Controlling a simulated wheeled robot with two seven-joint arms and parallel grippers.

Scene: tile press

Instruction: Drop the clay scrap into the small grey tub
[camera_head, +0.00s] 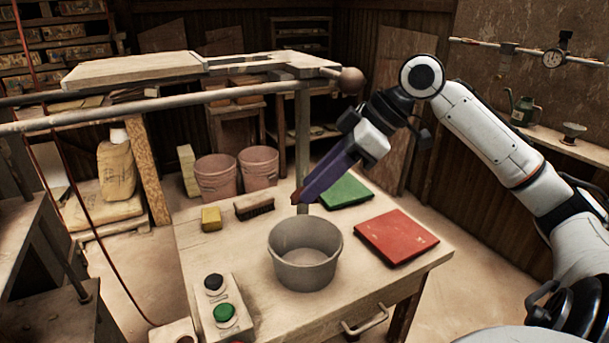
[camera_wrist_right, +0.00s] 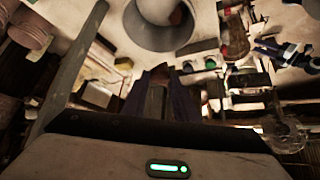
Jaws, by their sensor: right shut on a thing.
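The small grey tub (camera_head: 305,256) stands upright on the near part of the wooden table, and its visible inside looks empty in the head view. My right gripper (camera_head: 298,198), with purple fingers, points down and left, beyond the tub's far rim and above it. It is shut on the clay scrap (camera_head: 296,197), a small reddish-brown lump at the fingertips, mostly hidden by them. In the right wrist view, the tub (camera_wrist_right: 143,35) shows at the top, past the fingers (camera_wrist_right: 160,72). A brownish patch inside its opening is unclear. My left gripper is not in view.
A red tile (camera_head: 396,237) lies right of the tub and a green one (camera_head: 346,192) behind it. A brush (camera_head: 254,207) and a yellow sponge (camera_head: 211,218) lie behind left. A button box (camera_head: 218,303) stands front left. A press beam (camera_head: 180,69) spans the back.

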